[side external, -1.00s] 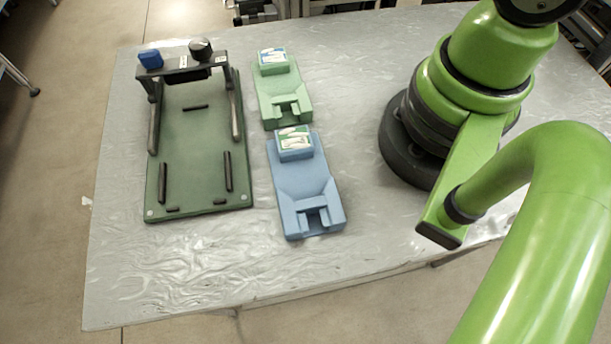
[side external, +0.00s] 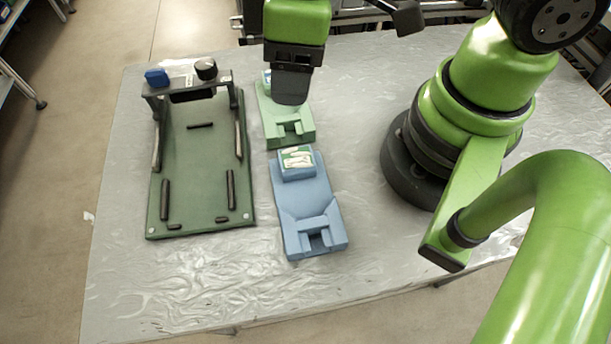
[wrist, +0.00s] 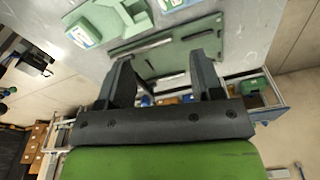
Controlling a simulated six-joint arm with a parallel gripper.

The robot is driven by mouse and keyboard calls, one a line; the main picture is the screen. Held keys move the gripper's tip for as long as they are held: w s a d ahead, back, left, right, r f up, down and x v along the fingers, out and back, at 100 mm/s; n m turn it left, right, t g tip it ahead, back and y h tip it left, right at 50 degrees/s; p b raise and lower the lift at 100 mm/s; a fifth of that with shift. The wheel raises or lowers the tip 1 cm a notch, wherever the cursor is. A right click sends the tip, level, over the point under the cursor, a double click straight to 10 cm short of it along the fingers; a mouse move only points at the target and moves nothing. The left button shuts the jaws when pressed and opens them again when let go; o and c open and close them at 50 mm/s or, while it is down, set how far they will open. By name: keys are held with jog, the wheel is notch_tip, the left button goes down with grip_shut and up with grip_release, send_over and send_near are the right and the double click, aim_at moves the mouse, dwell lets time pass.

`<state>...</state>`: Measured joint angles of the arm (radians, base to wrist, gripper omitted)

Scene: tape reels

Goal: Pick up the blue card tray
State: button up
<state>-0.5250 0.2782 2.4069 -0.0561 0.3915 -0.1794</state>
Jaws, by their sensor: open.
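The blue card tray (side external: 313,207) lies flat on the grey table in the side external view. A blue-edged box with a pictured label (side external: 297,160) sits at its far end, and its notched end faces the near table edge. My gripper (side external: 290,99) is up beyond the blue tray, in front of the green tray in this view, and apart from the blue tray. In the wrist view my gripper (wrist: 163,68) has its two dark fingers wide apart with nothing held between them.
A green card tray (side external: 288,128) lies just behind the blue one, partly hidden by my gripper. To the left stands a dark green board (side external: 200,165) with upright posts and a raised black crossbar (side external: 187,86). The table in front is clear.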

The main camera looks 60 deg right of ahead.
aim_at(297, 158)
jog(key=f+n, duration=0.1)
jog(key=f, duration=0.1)
jog(key=s+a+f+n, duration=0.1)
jog(key=f+g, duration=0.1)
jog(key=f, duration=0.1)
jog(key=shift+s+a+f+n+h, duration=0.35)
jog(key=shift+s+a+n+h, duration=0.05)
jog(key=shift+w+d+f, duration=0.1)
jog(key=shift+w+f, duration=0.05)
jog(key=shift+f, duration=2.2)
jog(key=shift+w+f, duration=0.1)
jog(key=shift+f, duration=2.2)
jog(key=c, duration=0.8)
jog(key=shift+r, duration=0.1)
